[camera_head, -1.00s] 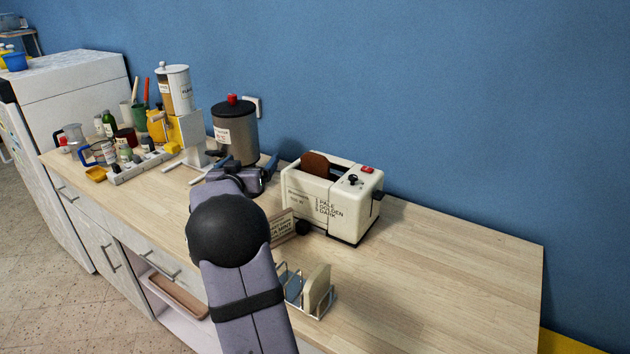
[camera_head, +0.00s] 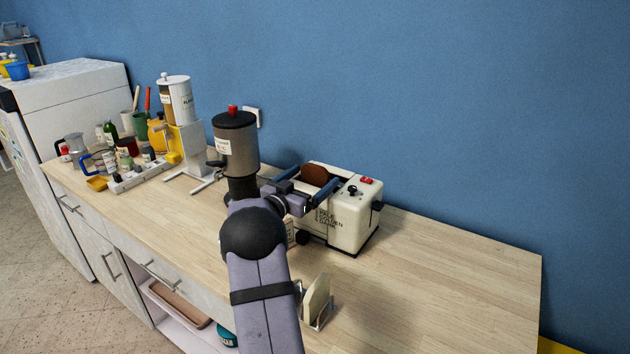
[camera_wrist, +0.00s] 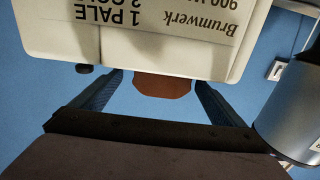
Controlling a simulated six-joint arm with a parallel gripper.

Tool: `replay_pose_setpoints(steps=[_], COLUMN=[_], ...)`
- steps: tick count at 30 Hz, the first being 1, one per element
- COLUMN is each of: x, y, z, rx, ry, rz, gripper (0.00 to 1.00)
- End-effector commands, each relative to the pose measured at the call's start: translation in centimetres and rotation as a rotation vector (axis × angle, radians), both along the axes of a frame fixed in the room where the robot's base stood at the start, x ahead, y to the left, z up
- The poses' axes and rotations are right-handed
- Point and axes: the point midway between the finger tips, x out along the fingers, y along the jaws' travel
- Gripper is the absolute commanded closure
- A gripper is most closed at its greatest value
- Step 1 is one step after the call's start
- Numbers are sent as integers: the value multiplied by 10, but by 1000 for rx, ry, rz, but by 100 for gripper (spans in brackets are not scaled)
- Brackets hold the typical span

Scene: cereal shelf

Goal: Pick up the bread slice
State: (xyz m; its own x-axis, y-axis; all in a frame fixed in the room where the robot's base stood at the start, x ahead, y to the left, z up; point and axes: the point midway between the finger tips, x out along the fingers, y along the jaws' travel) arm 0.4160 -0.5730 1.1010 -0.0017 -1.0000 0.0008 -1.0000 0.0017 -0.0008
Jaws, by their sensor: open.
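A brown bread slice (camera_head: 315,175) stands upright in the slot of the cream toaster (camera_head: 352,222), its top showing above the rim. Another, paler slice (camera_head: 318,296) stands in a wire rack at the front of the counter. My gripper (camera_head: 308,186) is open beside the toaster's top, its two blue fingers near the brown slice. In the wrist view the brown slice (camera_wrist: 163,85) shows beyond and between the two spread fingers (camera_wrist: 155,100), below the toaster front (camera_wrist: 150,50). I cannot tell whether the fingers touch anything.
A steel canister (camera_head: 236,150) with a black lid and red knob stands left of my gripper. Jars, bottles and a flake dispenser (camera_head: 176,110) crowd the counter's left. The wooden counter (camera_head: 450,262) right of the toaster is clear. A blue wall rises behind.

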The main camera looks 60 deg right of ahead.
Motion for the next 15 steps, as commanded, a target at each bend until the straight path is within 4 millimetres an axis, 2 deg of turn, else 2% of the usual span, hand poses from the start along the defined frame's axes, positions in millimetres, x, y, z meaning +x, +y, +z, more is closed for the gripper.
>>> replay_pose_setpoints(steps=[3,11,15], x=[0,0,2], y=[-10,-16,-27], z=[1,2,4], rx=[1,1,0], ry=[1,1,2], rz=[-1,0,-1], gripper=[6,6,6])
